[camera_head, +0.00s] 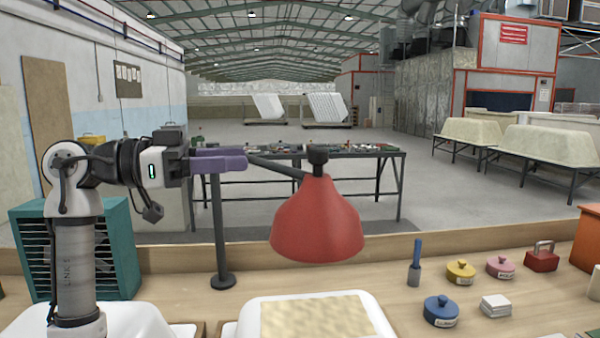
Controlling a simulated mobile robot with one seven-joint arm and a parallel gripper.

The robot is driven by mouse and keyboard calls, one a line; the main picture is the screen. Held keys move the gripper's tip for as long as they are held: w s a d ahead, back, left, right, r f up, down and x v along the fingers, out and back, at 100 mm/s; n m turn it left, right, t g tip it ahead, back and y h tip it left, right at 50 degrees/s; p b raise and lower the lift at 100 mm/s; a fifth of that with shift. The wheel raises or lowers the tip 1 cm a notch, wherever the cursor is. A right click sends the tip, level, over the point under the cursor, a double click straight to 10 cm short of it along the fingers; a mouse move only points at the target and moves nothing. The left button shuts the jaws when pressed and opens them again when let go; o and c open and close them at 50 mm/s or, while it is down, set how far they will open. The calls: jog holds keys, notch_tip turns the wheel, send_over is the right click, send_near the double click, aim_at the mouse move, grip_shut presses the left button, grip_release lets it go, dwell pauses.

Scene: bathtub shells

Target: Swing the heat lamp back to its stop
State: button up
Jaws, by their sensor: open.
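The heat lamp has a red conical shade (317,222) with a black cap on top, hanging over a white shell (380,318) with a beige patch (315,314). A dark lamp arm (278,166) runs from the cap leftward to the purple fingers. An upright dark post (220,230) stands on a round base on the bench. My gripper (246,158), with purple fingers, is open at the post's top, at the left end of the lamp arm. The fingers hide the joint there. I cannot tell whether they touch the lamp arm. No stop is distinguishable.
A teal slatted box (120,245) stands at left behind my arm.

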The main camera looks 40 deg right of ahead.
aim_at(318, 165)
jog(key=p+x, duration=0.2)
jog(key=x, duration=1.1)
jog(key=shift+s+d, duration=0.2)
jog(key=shift+d, duration=0.1)
grip_shut()
